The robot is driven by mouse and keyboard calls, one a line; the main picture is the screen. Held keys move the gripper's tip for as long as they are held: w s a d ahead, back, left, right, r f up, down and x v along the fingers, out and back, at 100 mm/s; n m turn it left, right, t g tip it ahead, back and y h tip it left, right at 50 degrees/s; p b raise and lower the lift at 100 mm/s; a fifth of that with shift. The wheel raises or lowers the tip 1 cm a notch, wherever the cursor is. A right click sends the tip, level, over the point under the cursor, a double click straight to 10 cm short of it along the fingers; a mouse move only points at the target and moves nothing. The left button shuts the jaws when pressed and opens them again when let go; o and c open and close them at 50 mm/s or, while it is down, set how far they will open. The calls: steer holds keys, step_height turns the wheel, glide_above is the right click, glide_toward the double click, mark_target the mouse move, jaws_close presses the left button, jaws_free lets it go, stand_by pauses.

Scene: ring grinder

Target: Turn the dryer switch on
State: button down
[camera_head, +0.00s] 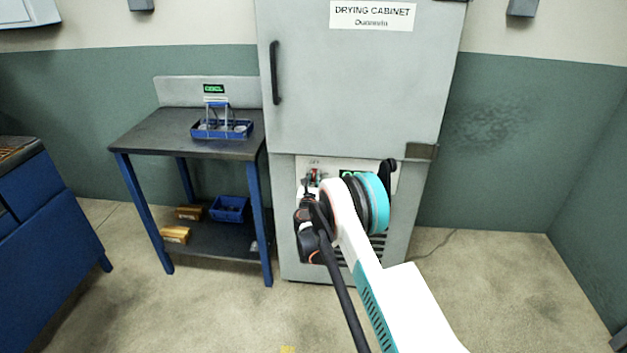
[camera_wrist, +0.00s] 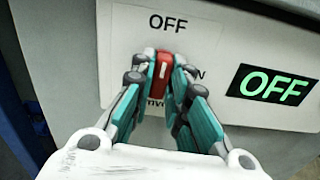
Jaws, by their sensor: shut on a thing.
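The dryer switch (camera_wrist: 162,66) is a red lever on a white panel, below a label reading OFF, in the wrist view. My gripper (camera_wrist: 163,76) has its teal and dark fingers closed on either side of the switch. The fingers hide the lower label and the lever's base. A display (camera_wrist: 273,87) right of the switch shows OFF in green. In the head view my gripper (camera_head: 313,185) is at the left of the control panel on the drying cabinet (camera_head: 358,85); my arm hides much of that panel.
The cabinet door is closed, with a black handle (camera_head: 275,73). A workbench (camera_head: 165,140) with a blue tray (camera_head: 221,131) stands close on the left. A blue cabinet (camera_head: 45,240) is at the far left. The floor right of the drying cabinet is clear except for a cable.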

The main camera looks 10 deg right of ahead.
steer(key=m, duration=0.3)
steer(key=shift+m, duration=0.4)
steer(key=m, duration=0.4)
steer(key=shift+d+m, duration=0.1)
steer(key=shift+m, duration=0.2)
steer(key=m, duration=0.4)
steer(key=shift+f+m, duration=0.1)
steer(key=shift+m, duration=2.4)
steer(key=c, duration=1.6)
jaws_free()
steer(key=shift+f, duration=0.1)
steer(key=shift+o, duration=0.2)
steer(key=shift+s, duration=0.1)
